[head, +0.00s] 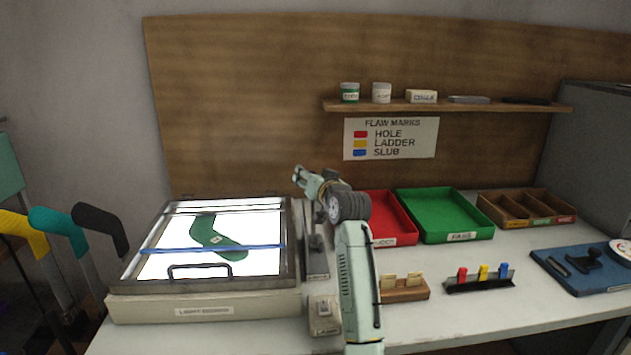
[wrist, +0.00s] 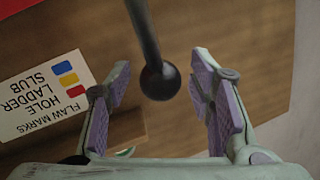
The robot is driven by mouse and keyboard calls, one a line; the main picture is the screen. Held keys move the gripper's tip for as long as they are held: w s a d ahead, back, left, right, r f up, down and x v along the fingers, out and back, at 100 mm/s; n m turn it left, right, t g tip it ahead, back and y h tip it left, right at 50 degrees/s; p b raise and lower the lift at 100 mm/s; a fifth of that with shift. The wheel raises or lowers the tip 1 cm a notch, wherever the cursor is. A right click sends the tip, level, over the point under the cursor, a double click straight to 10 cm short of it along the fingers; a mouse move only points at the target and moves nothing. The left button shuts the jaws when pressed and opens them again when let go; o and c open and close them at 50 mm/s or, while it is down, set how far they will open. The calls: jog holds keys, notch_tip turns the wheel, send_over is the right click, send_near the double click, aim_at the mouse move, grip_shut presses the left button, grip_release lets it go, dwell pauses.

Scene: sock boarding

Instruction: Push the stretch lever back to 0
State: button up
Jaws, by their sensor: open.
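The stretch lever (wrist: 146,35) shows in the wrist view as a dark rod ending in a black ball knob (wrist: 160,81). My gripper (wrist: 161,72) is open, with one purple-padded finger on each side of the knob. Gaps show between the knob and both pads, so I see no contact. In the head view the lever's narrow dark base (head: 316,262) is beside the right edge of the light box (head: 205,306). My arm reaches above it and partly hides the lever there. No scale or 0 mark is readable.
A green sock (head: 211,236) lies on the lit panel under a blue line. A small switch box (head: 324,315) is in front of the lever base. A red tray (head: 392,215) and a green tray (head: 445,215) stand right of my arm. A wooden backboard (head: 250,100) rises behind.

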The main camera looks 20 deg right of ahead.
jog(key=s+r, duration=0.1)
jog(key=s, duration=1)
jog(key=shift+s+a+r, duration=0.2)
jog(key=shift+s+r, duration=0.05)
jog(key=shift+s, duration=0.1)
